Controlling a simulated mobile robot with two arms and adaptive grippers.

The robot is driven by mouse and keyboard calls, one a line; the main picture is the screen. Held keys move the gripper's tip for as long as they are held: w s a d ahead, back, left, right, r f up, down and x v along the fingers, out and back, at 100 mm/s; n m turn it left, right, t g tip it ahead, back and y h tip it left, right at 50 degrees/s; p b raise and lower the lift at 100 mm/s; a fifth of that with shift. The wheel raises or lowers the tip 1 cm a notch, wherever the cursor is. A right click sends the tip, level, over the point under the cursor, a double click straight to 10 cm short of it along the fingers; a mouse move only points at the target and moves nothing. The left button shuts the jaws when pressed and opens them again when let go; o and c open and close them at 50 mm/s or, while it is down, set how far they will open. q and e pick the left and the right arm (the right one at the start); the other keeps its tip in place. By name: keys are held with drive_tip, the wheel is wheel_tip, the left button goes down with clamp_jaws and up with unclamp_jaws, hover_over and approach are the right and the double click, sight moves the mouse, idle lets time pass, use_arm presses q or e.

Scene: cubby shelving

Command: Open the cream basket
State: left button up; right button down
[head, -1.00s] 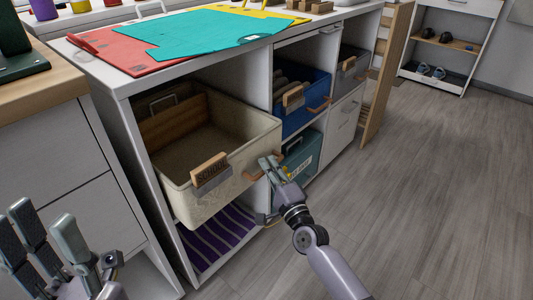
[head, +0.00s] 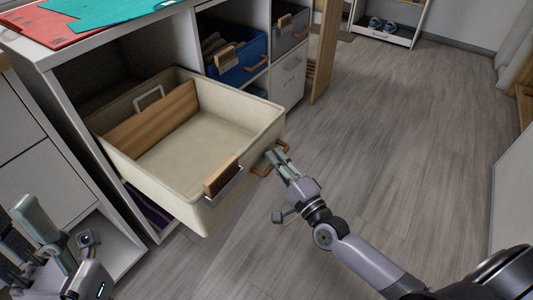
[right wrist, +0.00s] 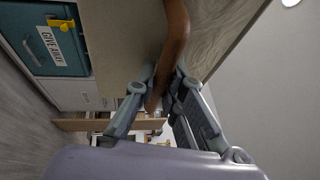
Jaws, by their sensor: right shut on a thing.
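The cream basket (head: 240,115) sticks far out of its cubby in the head view, and its inside shows bare, with a wooden divider (head: 155,117) toward the back. A wooden label (head: 221,176) is clipped on its front wall. My right gripper (head: 272,158) is shut on the basket's brown handle (head: 284,147) at the front. The handle also shows between the fingers in the right wrist view (right wrist: 177,35). My left gripper (head: 35,235) is at the lower left, apart from the basket; its fingers look spread.
A blue basket (head: 250,65) and a grey basket (head: 290,32) sit in cubbies to the right. A teal "GIVE AWAY" bin (right wrist: 45,45) shows in the right wrist view. Red and teal sheets (head: 55,28) lie on the top. The wooden floor (head: 400,130) to the right is clear.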

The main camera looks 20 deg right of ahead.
drive_tip(key=shift+s+d+f, duration=0.1)
drive_tip(key=shift+s+d, duration=0.3)
drive_tip(key=shift+s, duration=0.2)
drive_tip(key=shift+s+d, duration=0.35)
drive_tip(key=shift+s, duration=0.2)
drive_tip(key=c, duration=1.9)
unclamp_jaws()
drive_tip(key=v, duration=1.2)
drive_tip(key=shift+d, duration=0.1)
